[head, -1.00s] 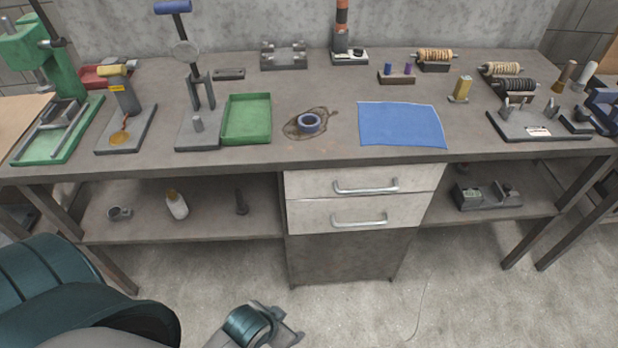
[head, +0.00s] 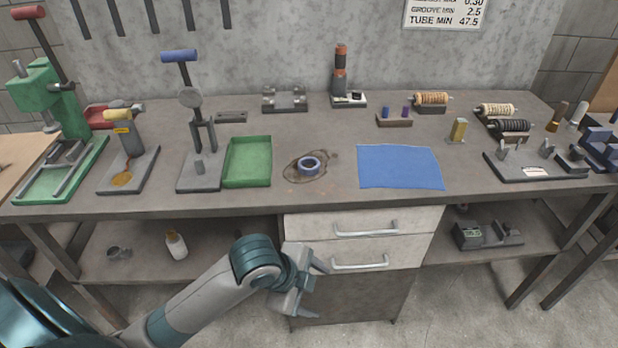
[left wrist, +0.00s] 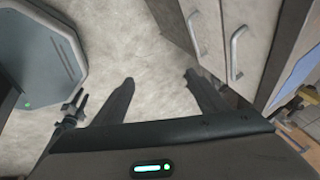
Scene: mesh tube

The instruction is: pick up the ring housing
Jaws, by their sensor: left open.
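The ring housing looks to be the blue-grey ring (head: 309,165) lying flat on the bench, inside a brown stain near the front edge, between the green tray and the blue mat. My left gripper (head: 318,279) is open and empty, in front of the drawers and below the bench top, well short of the ring. In the left wrist view its two fingers (left wrist: 158,88) are spread apart over bare floor, and the ring is not seen there. My right gripper is in neither view.
The bench top (head: 325,205) overhangs my left gripper's level. Drawer handles (head: 360,262) stick out close to the gripper. A green tray (head: 264,181) lies left of the ring and a blue mat (head: 400,180) right. A press with a blue handle (head: 198,135) stands further left.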

